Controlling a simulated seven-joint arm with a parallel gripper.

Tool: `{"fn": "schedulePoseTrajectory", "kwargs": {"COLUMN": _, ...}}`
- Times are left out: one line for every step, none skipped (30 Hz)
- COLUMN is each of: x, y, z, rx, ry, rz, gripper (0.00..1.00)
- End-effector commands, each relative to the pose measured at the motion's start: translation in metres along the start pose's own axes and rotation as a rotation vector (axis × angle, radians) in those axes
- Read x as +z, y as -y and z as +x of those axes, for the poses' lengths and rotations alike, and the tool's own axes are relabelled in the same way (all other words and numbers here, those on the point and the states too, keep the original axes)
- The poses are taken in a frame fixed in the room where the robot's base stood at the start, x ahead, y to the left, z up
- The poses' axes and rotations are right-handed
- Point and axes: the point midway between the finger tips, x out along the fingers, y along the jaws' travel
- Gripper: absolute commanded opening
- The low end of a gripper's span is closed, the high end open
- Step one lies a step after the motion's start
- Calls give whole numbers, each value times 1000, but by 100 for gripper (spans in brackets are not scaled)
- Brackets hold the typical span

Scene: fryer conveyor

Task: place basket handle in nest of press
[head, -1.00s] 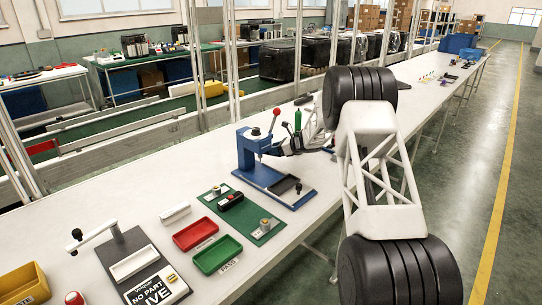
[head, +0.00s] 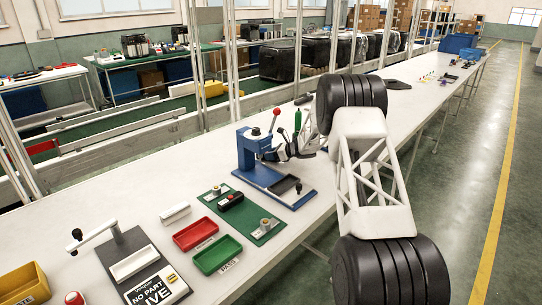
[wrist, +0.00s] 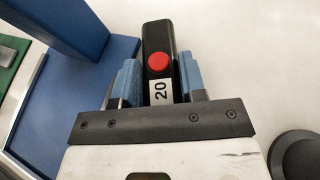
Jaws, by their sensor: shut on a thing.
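My gripper (wrist: 160,85) is shut on the basket handle (wrist: 154,40), a black block with a red button and a white "20" label, held between blue fingers. In the head view my gripper (head: 272,154) is close beside the column of the blue press (head: 246,152), which has a red-knobbed lever. The handle is hard to make out there. In the wrist view the blue press (wrist: 75,110) is to the left of the handle, with white table below the handle. A dark nest (head: 284,186) is on the front part of the press base, clear of my gripper.
Left of the press is a green board (head: 244,213) with a black-and-red piece and brass fittings. Red (head: 195,234) and green (head: 217,256) trays are in front of it. A green bottle (head: 298,121) stands behind my wrist. White table is free behind the press.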

Motion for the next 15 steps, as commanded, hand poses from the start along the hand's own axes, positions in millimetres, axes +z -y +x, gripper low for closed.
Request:
{"fn": "schedulePoseTrajectory", "kwargs": {"x": -1, "y": 0, "z": 0, "rx": 0, "ry": 1, "rz": -1, "gripper": 12}}
{"fn": "schedulePoseTrajectory", "kwargs": {"x": -1, "y": 0, "z": 1, "rx": -1, "ry": 1, "rz": -1, "gripper": 12}}
{"fn": "schedulePoseTrajectory", "kwargs": {"x": -2, "y": 0, "z": 1, "rx": -1, "ry": 1, "rz": -2, "gripper": 12}}
{"fn": "schedulePoseTrajectory", "kwargs": {"x": -1, "y": 0, "z": 1, "rx": -1, "ry": 1, "rz": -2, "gripper": 12}}
{"fn": "schedulePoseTrajectory", "kwargs": {"x": -1, "y": 0, "z": 1, "rx": -1, "ry": 1, "rz": -2, "gripper": 12}}
{"fn": "schedulePoseTrajectory", "kwargs": {"x": -1, "y": 0, "z": 1, "rx": -1, "ry": 1, "rz": -2, "gripper": 12}}
{"fn": "schedulePoseTrajectory", "kwargs": {"x": -1, "y": 0, "z": 1, "rx": -1, "ry": 1, "rz": -1, "gripper": 12}}
{"fn": "schedulePoseTrajectory", "kwargs": {"x": -1, "y": 0, "z": 1, "rx": -1, "ry": 1, "rz": -2, "gripper": 12}}
{"fn": "schedulePoseTrajectory", "kwargs": {"x": -1, "y": 0, "z": 1, "rx": -1, "ry": 1, "rz": -1, "gripper": 12}}
{"fn": "schedulePoseTrajectory", "kwargs": {"x": -2, "y": 0, "z": 1, "rx": -1, "ry": 1, "rz": -1, "gripper": 12}}
{"fn": "schedulePoseTrajectory", "kwargs": {"x": -2, "y": 0, "z": 1, "rx": -1, "ry": 1, "rz": -1, "gripper": 12}}
{"fn": "schedulePoseTrajectory", "kwargs": {"x": -3, "y": 0, "z": 1, "rx": -1, "ry": 1, "rz": -1, "gripper": 12}}
{"fn": "schedulePoseTrajectory", "kwargs": {"x": -3, "y": 0, "z": 1, "rx": -1, "ry": 1, "rz": -1, "gripper": 12}}
{"fn": "schedulePoseTrajectory", "kwargs": {"x": -4, "y": 0, "z": 2, "rx": -1, "ry": 1, "rz": -1, "gripper": 12}}
{"fn": "schedulePoseTrajectory", "kwargs": {"x": -4, "y": 0, "z": 2, "rx": -1, "ry": 1, "rz": -2, "gripper": 41}}
